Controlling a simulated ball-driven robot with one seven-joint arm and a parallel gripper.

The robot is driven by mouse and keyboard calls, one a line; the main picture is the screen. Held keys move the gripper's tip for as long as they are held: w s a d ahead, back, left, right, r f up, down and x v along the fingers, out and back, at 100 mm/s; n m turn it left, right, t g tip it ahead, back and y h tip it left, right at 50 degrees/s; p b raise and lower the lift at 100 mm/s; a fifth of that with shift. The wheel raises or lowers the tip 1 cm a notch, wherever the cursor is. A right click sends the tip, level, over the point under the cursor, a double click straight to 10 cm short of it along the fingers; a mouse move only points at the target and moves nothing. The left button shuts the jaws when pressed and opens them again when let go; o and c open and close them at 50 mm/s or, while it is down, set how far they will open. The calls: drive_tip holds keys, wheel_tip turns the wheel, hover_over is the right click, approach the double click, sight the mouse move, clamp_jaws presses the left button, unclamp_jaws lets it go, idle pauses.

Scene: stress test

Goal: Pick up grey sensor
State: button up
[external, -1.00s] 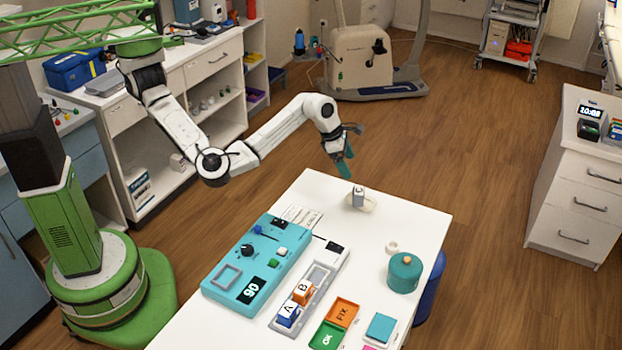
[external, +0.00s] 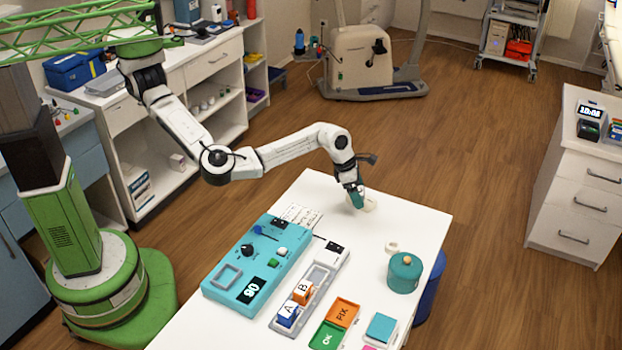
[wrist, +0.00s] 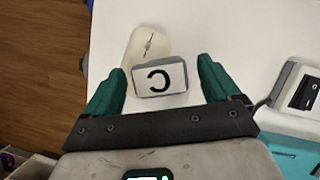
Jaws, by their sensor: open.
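The grey sensor (wrist: 160,78) shows in the wrist view as a grey block with a white face and a black letter C, which looks turned around. It lies between the two teal fingers of my gripper (wrist: 162,70), with a gap on each side. My gripper is open. In the external view my gripper (external: 356,199) is low over the far end of the white table, and its fingers hide the sensor there. A cream holder (wrist: 146,45) is right by the sensor; its edge also shows in the external view (external: 371,204).
On the white table (external: 410,225) stand a teal console (external: 238,280), a grey tray (external: 328,258) with blocks A and B, orange and green bins (external: 327,335), a cream ring (external: 391,247) and a teal pot (external: 404,272). The table's far edge is close to my gripper.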

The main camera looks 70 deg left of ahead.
drive_tip(key=shift+w+d+f, duration=0.1)
drive_tip(key=shift+w+f, duration=0.05)
drive_tip(key=shift+f, duration=0.35)
drive_tip(key=c, duration=1.2)
drive_tip(key=shift+r, duration=0.15)
